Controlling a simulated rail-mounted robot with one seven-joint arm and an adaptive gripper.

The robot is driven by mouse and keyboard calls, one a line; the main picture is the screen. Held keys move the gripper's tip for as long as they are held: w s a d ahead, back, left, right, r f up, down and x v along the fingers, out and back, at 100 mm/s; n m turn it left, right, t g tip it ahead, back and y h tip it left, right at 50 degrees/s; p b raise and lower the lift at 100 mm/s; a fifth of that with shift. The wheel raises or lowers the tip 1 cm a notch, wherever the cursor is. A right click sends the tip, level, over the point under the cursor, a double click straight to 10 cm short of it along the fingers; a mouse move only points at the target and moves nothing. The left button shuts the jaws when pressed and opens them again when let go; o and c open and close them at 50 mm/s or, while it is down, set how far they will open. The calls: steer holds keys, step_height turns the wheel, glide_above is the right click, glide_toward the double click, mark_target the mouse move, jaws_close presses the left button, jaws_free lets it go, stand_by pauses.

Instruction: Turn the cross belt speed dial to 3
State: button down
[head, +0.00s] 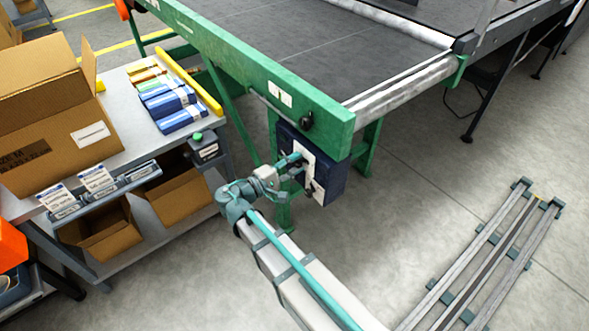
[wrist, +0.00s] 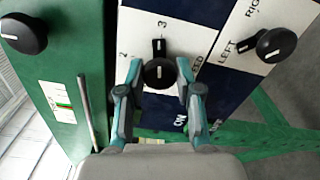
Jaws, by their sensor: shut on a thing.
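The cross belt speed dial (wrist: 159,73) is a round black knob on a white panel in the wrist view. My gripper (wrist: 159,68) has a fingertip on each side of it and is shut on it. The dial's narrow pointer faces up in the picture, toward the printed 3 (wrist: 163,24). The printed 2 (wrist: 124,55) is to the left. In the head view my gripper (head: 299,163) is at the white face of the dark blue control box (head: 333,180), and the dial is mostly hidden there.
A second black knob (wrist: 276,45), marked LEFT and RIGHT, is close on the right. Another black knob (wrist: 24,33) sits on the green machine frame (head: 240,75). A workbench (head: 130,140) with cartons stands at left. Metal rails (head: 480,260) lie on the floor at right.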

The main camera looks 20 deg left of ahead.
steer(key=shift+f+m+b, duration=0.1)
steer(key=shift+m+b, duration=0.25)
steer(key=shift+m, duration=0.25)
steer(key=c, duration=0.8)
jaws_free()
steer(key=v, duration=1.2)
